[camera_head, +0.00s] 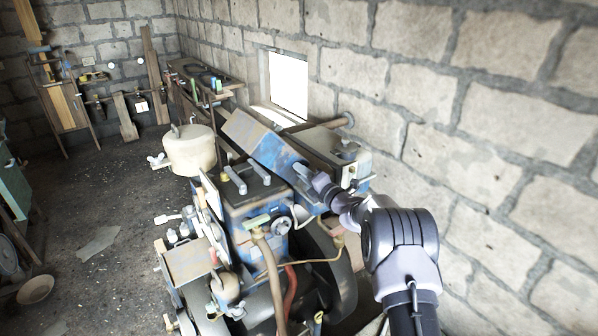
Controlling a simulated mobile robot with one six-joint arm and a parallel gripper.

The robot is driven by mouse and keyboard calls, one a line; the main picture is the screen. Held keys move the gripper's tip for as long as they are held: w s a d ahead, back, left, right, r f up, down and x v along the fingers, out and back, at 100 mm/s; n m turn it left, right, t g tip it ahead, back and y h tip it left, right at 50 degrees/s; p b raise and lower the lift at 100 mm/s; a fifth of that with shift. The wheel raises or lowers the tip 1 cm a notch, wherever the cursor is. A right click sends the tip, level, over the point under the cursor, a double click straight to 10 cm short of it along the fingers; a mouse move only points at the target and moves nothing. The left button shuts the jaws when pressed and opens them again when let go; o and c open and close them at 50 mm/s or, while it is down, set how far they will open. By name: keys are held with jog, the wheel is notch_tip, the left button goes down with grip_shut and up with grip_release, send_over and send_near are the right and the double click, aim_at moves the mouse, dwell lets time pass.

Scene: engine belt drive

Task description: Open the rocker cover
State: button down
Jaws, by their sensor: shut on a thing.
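The rocker cover (258,140) is a worn blue and grey box-shaped lid on top of the engine (255,205). It sits tilted, its upper left end raised and its lower right end beside my gripper. My gripper (303,170) reaches in from the right and is shut on the cover's right end. The fingertips are small and partly hidden against the blue metal, so the exact grip point is unclear.
A cream tank (190,150) stands behind the engine to the left. A grey box (340,150) and pipe lie behind my gripper, near the block wall (470,110). Hoses and a flywheel are below. The floor (95,200) at left is mostly clear.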

jog(key=shift+w+d+r, duration=0.1)
jog(key=shift+w+d, duration=0.05)
jog(key=shift+d, duration=0.05)
dwell(0.4)
jog(key=c, duration=1.2)
grip_release()
jog(key=shift+m, duration=0.3)
